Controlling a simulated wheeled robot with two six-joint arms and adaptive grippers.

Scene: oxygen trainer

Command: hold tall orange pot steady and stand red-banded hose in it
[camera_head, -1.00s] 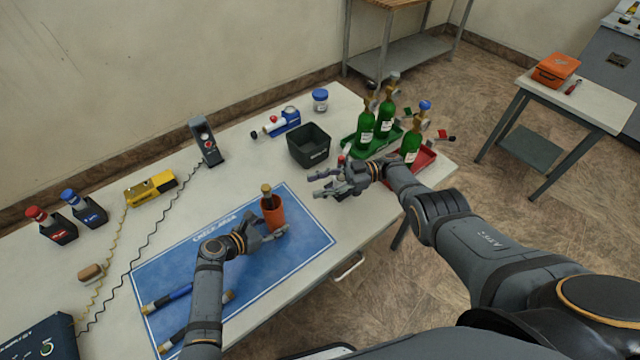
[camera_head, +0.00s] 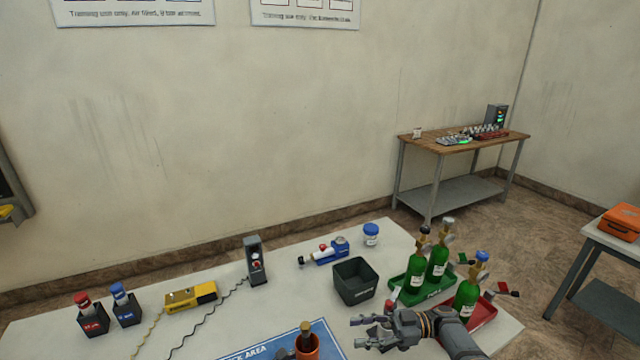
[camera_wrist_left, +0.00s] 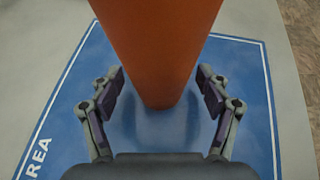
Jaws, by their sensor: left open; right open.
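The tall orange pot (camera_head: 309,352) stands on the blue mat at the bottom of the head view, cut off by the frame edge. In the left wrist view the pot (camera_wrist_left: 160,45) rises between the fingers of my left gripper (camera_wrist_left: 160,82). That gripper is open, with a finger on each side and a visible gap to the pot. My right gripper (camera_head: 358,333) is open and empty, right of the pot.
A dark bin (camera_head: 356,284) stands behind my right gripper. Green bottles stand in a green tray (camera_head: 402,290) and a red tray (camera_head: 484,313) to the right. A handset (camera_head: 255,262) and a yellow device (camera_head: 190,297) are at left. The blue mat (camera_head: 262,348) surrounds the pot.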

